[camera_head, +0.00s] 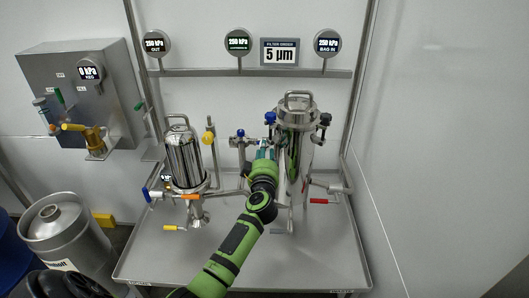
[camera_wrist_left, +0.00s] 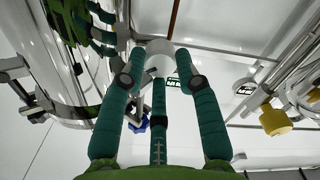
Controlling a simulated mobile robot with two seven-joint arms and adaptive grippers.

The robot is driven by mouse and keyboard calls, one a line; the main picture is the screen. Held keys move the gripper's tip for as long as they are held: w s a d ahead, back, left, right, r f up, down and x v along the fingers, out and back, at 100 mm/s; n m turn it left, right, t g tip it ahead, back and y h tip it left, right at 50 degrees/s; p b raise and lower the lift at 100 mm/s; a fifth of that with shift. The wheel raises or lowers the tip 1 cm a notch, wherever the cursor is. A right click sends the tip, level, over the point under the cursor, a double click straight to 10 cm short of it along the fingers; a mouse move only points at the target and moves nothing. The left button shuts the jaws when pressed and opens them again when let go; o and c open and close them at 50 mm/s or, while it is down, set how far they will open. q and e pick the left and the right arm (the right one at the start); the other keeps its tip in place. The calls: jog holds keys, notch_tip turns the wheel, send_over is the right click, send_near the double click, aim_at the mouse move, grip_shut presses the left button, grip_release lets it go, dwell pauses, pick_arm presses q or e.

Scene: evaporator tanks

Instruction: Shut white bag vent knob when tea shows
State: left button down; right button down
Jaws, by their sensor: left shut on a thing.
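My left gripper (camera_head: 268,150) reaches in beside the right-hand steel filter housing (camera_head: 297,150). In the left wrist view its teal fingers (camera_wrist_left: 160,65) are shut on a white knob (camera_wrist_left: 159,52) near their tips. The white knob is hidden behind the gripper in the head view. A blue knob (camera_head: 270,118) sits on the left of that housing's top, and a black knob (camera_head: 325,118) sits on the right. I cannot see any tea at the vent. My right gripper is not in view.
A smaller steel housing (camera_head: 184,158) and a yellow knob (camera_head: 207,137) stand to the left. Blue, orange, yellow and red (camera_head: 318,201) valve handles sit low on the pipes. Displays hang above, including the BAG IN gauge (camera_head: 328,42). The tray's front right (camera_head: 320,255) is clear.

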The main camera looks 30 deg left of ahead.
pick_arm(q)
jog(key=shift+n+p, duration=2)
jog(key=shift+n, duration=3.3)
jog(key=c, duration=0.9)
grip_release()
